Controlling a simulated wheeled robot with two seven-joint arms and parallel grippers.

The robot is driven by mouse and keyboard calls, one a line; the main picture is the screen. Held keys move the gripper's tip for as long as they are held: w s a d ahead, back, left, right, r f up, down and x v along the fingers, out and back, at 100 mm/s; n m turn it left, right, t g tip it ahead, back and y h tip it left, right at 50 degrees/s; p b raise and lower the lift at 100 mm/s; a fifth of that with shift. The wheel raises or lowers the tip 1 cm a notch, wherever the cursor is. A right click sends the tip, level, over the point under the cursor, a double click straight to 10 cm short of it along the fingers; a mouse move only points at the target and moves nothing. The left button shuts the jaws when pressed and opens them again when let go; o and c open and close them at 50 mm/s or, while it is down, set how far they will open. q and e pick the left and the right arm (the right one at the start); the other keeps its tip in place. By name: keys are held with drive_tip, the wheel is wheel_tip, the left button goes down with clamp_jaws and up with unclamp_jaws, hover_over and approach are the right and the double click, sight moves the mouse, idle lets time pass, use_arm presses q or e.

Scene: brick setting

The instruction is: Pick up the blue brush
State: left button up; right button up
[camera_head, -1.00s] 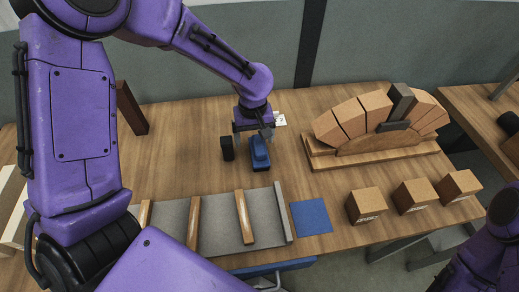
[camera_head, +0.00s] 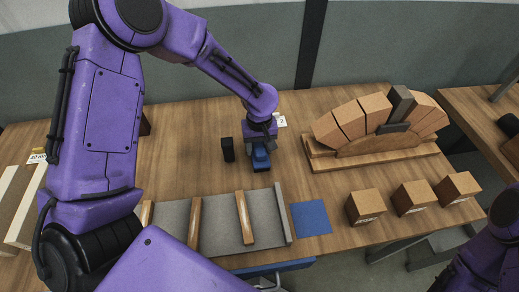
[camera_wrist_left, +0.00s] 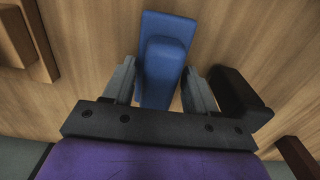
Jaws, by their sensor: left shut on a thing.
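The blue brush (camera_head: 261,161) is on the wooden table near its middle. In the left wrist view the blue brush (camera_wrist_left: 157,22) shows a long flat blue body with a raised blue handle. My left gripper (camera_head: 260,145) is directly over it, pointing down. In the left wrist view the gripper's (camera_wrist_left: 160,75) two grey fingers stand on either side of the handle and are shut on it. The brush seems to be still at table level; the head view hides its far end under the gripper. My right gripper is out of view.
A small black block (camera_head: 228,149) stands just left of the brush. A wooden arch of bricks (camera_head: 360,118) stands at the right. Several brown blocks (camera_head: 366,205) line the front right. A blue square (camera_head: 311,217) and a grey board with wooden strips (camera_head: 220,224) lie in front.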

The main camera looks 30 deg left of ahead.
use_arm(q)
wheel_tip(320, 180, up, 3)
drive_tip(key=shift+w+f, duration=0.1)
drive_tip(key=shift+w, duration=0.05)
drive_tip(key=s+d+r+p, duration=0.3)
drive_tip(key=s+r, duration=0.7)
drive_tip(key=s, duration=0.4)
